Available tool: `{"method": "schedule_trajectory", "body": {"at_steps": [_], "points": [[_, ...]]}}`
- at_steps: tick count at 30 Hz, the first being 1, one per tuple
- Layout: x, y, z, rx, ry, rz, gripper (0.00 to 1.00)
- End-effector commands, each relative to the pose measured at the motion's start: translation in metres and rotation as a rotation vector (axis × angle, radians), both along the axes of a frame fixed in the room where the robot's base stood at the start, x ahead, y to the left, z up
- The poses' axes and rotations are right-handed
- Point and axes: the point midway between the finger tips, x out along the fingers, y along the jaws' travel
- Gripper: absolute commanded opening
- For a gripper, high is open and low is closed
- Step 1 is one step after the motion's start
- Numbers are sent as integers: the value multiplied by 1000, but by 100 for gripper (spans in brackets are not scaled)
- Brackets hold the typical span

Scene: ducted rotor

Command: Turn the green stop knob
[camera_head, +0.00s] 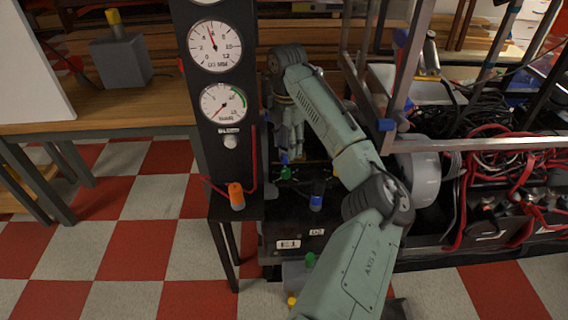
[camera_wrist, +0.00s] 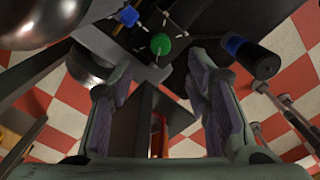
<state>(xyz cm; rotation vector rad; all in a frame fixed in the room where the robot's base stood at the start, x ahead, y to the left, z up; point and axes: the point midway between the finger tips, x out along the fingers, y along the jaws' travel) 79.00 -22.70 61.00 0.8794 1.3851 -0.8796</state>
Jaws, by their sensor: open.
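The green stop knob (camera_wrist: 160,43) shows in the wrist view as a small round green cap on a dark panel with white marks around it. It also shows in the head view (camera_head: 286,172), low on the black bench unit just below my gripper (camera_head: 291,140). In the wrist view my gripper (camera_wrist: 160,78) is open and empty, with one finger on each side of the picture. The knob appears beyond the fingertips, roughly centred between them, and the fingers look apart from it. My arm covers part of the unit in the head view.
A blue knob (camera_wrist: 130,16) sits close to the green one. A black cylinder with a blue band (camera_wrist: 250,56) stands to its right. The black gauge column (camera_head: 222,100) and an orange-capped fitting (camera_head: 236,196) are left of my arm. A metal frame and cables (camera_head: 485,150) crowd the right.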

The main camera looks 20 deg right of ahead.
Motion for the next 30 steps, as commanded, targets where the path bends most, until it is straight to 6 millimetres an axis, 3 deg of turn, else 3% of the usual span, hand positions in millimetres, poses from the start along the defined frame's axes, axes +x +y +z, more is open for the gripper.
{"method": "schedule_trajectory", "body": {"at_steps": [6, 13, 18, 26, 30], "points": [[-1, 0, -45, 0, 2, 0, 44], [-1, 0, -79, 0, 1, 0, 44], [0, 0, -90, 0, 0, 0, 44], [0, 0, -91, 0, 0, 0, 44], [0, 0, -91, 0, 0, 0, 36]]}}
